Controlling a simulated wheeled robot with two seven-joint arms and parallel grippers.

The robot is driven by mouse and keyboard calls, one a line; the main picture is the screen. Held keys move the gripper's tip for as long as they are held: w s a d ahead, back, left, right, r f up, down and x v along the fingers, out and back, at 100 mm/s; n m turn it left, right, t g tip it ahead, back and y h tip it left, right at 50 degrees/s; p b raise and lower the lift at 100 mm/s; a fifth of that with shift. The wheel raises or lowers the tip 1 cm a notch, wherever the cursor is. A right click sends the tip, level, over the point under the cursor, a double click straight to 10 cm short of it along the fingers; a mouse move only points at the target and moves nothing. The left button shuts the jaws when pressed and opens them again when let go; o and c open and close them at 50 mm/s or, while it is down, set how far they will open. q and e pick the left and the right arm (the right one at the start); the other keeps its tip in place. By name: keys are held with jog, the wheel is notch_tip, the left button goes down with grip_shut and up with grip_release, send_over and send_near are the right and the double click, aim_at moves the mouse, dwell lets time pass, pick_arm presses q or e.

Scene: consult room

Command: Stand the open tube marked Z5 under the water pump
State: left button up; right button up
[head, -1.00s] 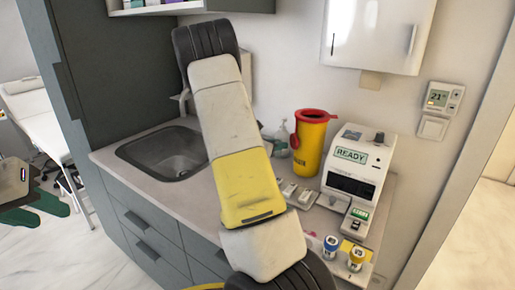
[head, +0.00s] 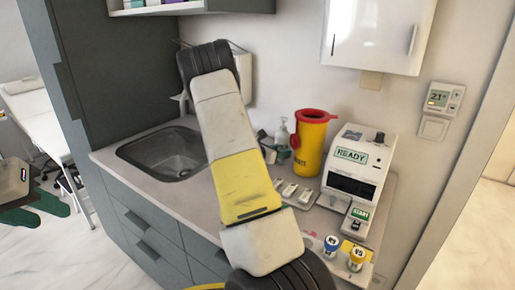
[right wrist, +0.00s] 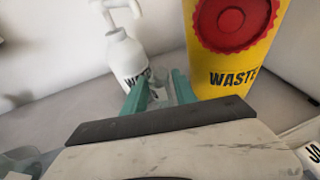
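The water pump (right wrist: 125,55) is a white bottle with a pump head and a partly hidden label, in the right wrist view. It also shows on the counter in the head view (head: 283,136). My right gripper (right wrist: 160,88) has its teal fingers closed against the sides of a small clear tube (right wrist: 159,93), just in front of the pump bottle. No marking on this tube is readable, and its base is hidden.
A yellow waste bin (head: 310,147) with a red lid stands right beside the pump. A white machine reading READY (head: 355,170) is farther right. Blue-capped (head: 331,244) and yellow-capped (head: 356,258) tubes are at the front. The sink (head: 160,153) is left.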

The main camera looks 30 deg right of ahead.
jog(key=shift+o, duration=0.7)
jog(key=shift+r, duration=0.2)
jog(key=v, duration=1)
jog(key=shift+s+a, duration=0.1)
jog(key=shift+a, duration=0.2)
jog(key=s+a+r+m+g+y, duration=0.2)
jog(key=s+a+r+m+y, duration=0.15)
jog(key=s+m, duration=0.3)
jog(key=s+a+r+m+g+y, duration=0.1)
jog(key=s+a+r+m+y, duration=0.1)
jog(key=s+a+m+y, duration=0.45)
jog(key=s+a+r+m+t+y, duration=0.2)
jog(key=s+a+r, duration=0.3)
jog(key=a, duration=0.3)
jog(key=s+a+r+m+t+y, duration=0.3)
jog(key=s+a+r+m+y, duration=0.1)
jog(key=s+a, duration=0.3)
jog(key=shift+a+r+m, duration=0.75)
jog(key=shift+a+m, duration=0.05)
jog(key=shift+a, duration=0.15)
